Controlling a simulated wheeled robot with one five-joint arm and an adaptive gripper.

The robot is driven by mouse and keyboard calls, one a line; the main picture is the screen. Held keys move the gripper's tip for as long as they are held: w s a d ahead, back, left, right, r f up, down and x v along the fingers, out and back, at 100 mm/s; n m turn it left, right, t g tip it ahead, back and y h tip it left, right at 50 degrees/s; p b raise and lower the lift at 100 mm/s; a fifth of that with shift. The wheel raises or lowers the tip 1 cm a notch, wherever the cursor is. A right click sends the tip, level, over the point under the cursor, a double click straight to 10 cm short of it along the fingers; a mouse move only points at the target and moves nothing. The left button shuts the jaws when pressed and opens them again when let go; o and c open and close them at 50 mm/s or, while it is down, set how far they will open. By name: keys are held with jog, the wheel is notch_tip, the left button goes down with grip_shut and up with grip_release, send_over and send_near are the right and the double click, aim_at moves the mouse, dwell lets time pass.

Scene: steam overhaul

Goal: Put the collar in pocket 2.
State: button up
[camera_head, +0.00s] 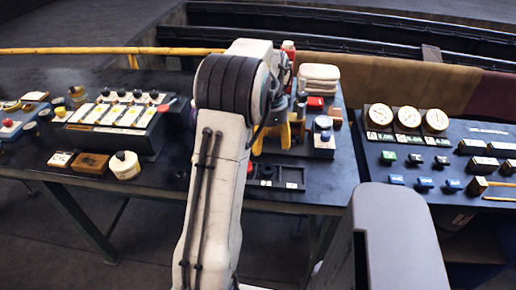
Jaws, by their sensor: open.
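My gripper (277,138) shows partly behind my arm, at the bench's middle. Yellow parts that look like its spread fingers point down, with no object clearly seen between them. A low dark tray (297,178) with small pockets and pale label marks lies in front of it, partly covered by my arm. A dark round piece (267,170) sits at this tray. I cannot tell whether it is the collar, and the pocket numbers are not readable.
Behind the gripper lies a white stack (318,78). A gauge console (407,119) stands right. The front left of the bench has free room.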

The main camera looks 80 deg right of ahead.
jog(key=w+a+r+n+t+h, duration=0.1)
jog(key=w+a+r+n, duration=0.3)
jog(key=w+a+n, duration=0.6)
jog(key=w+a+r+n, duration=0.35)
jog(key=w+a, duration=0.45)
jog(key=w, duration=0.5)
jog(key=w+a+r+n+t, duration=0.1)
jog(key=w+a+n+t, duration=0.15)
jog(key=a+n, duration=1.05)
jog(key=s+a+f+n+y, duration=0.1)
jog(key=s+a+n, duration=0.3)
jog(key=a, duration=1)
jog(key=shift+s+a+f, duration=0.2)
jog(key=shift+s+f, duration=0.25)
jog(key=shift+f, duration=0.15)
